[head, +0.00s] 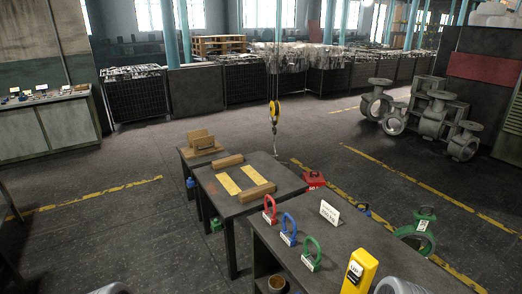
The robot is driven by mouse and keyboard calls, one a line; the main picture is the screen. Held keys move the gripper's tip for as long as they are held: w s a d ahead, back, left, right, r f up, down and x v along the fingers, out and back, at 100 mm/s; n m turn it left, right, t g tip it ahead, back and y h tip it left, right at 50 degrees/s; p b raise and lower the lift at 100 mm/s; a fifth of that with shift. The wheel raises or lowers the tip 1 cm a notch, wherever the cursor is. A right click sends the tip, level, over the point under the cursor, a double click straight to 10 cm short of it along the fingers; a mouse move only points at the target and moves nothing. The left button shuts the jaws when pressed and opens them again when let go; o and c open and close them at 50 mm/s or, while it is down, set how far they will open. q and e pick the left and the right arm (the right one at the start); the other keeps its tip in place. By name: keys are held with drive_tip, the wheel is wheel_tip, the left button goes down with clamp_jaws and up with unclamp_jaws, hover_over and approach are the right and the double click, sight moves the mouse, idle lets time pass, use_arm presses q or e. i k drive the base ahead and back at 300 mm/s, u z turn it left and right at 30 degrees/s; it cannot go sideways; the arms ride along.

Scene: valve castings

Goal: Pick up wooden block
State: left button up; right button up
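Two brown wooden blocks lie on the dark table in the middle of the head view. One wooden block (228,161) is near the table's far left edge. The other wooden block (258,192) is nearer to me, right of the table's middle. Two flat yellow strips (228,184) lie between and beside them. More wooden pieces (200,140) stand on a smaller table behind, one upright. Neither gripper shows; only rounded grey parts, possibly of my arms, show at the bottom edge.
A nearer table (324,259) holds red, blue and green lifting shackles (288,230), a white sign (330,212) and a yellow device (359,271). A yellow hook block (274,112) hangs behind the middle table (222,209). Valve castings (437,113) stand at right. Floor at left is clear.

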sight(245, 197)
drive_tip(key=u, duration=0.4)
drive_tip(key=i, duration=0.75)
drive_tip(key=u, duration=0.55)
drive_tip(key=i, duration=1.45)
drive_tip(key=z, duration=0.45)
drive_tip(key=i, duration=0.55)
drive_tip(key=z, duration=0.05)
